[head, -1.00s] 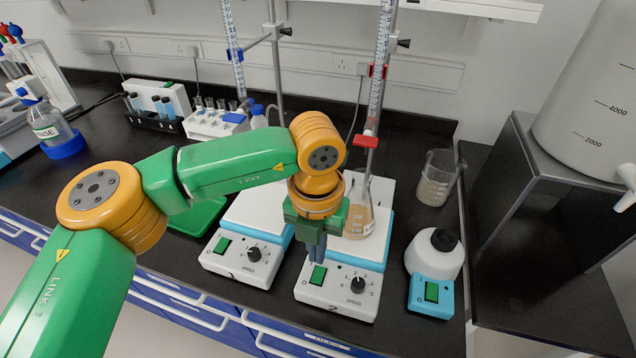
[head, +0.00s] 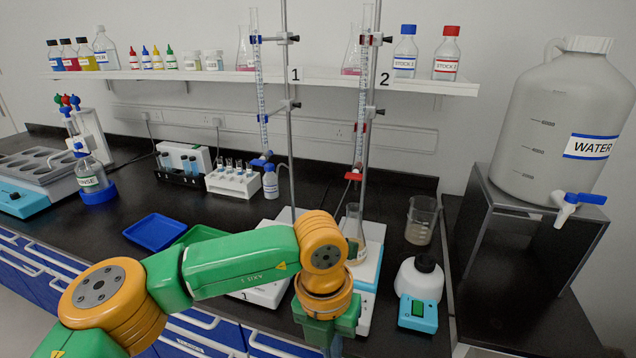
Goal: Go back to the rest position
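My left arm comes in from the lower left, and its green and orange wrist ends at my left gripper (head: 332,346) at the bottom of the head view. The fingers point down and are mostly cut off by the frame edge, so their opening does not show. The gripper is in front of the right-hand stirrer plate (head: 369,262) and hides much of its front. A conical flask (head: 354,240) stands on that plate under the second burette (head: 361,125). My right gripper is not in view.
A large water tank (head: 560,130) sits on a dark stand. A blue tray (head: 155,232) lies at left. The shelf (head: 215,75) holds bottles and flasks.

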